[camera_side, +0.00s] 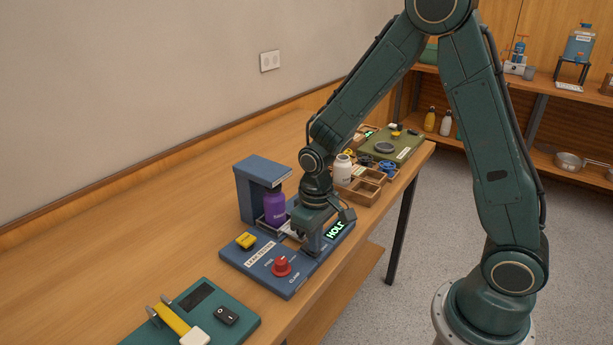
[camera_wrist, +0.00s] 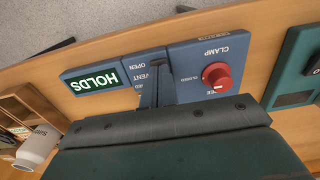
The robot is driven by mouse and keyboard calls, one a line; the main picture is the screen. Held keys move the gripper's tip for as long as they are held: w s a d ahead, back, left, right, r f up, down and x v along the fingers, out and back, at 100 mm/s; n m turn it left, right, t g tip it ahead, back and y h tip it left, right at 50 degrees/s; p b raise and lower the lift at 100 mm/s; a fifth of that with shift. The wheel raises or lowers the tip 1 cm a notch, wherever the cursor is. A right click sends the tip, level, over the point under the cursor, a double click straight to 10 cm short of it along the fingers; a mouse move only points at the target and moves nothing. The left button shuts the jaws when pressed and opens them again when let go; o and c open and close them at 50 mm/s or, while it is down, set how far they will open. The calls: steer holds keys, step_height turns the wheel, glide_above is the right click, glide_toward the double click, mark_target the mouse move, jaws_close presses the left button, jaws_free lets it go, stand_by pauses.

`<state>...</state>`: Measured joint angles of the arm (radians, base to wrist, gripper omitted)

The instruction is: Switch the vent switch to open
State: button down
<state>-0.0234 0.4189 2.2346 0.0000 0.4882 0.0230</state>
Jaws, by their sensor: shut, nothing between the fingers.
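The leak tester is a blue panel (camera_side: 262,262) on the bench, with a red clamp knob (camera_side: 281,266) and a lit display (camera_side: 337,229) reading HOLDS. In the wrist view the panel (camera_wrist: 195,62) carries the words VENT and OPEN and a partly covered label ending in "ED". My gripper (camera_wrist: 152,62) is shut and empty, low over these vent labels. The vent switch itself is hidden behind my fingers, so its position cannot be told. In the side view my gripper (camera_side: 303,238) is low over the panel, between the purple bottle and the display.
A purple bottle (camera_side: 275,207) stands under the tester's blue column (camera_side: 250,190). A yellow piece (camera_side: 246,240) lies on the panel's left. A teal device (camera_side: 235,300) with a black rocker is in front. A white jar (camera_side: 342,169) and wooden trays (camera_side: 366,189) stand behind.

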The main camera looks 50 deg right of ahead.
step_height(320, 180, up, 6)
steer(key=shift+r, duration=0.25)
stand_by(0.8)
steer(key=s+r+t, duration=0.5)
steer(key=s+r, duration=1.1)
steer(key=s, duration=0.1)
steer(key=shift+d+t, duration=0.3)
steer(key=shift+d, duration=0.1)
stand_by(1.0)
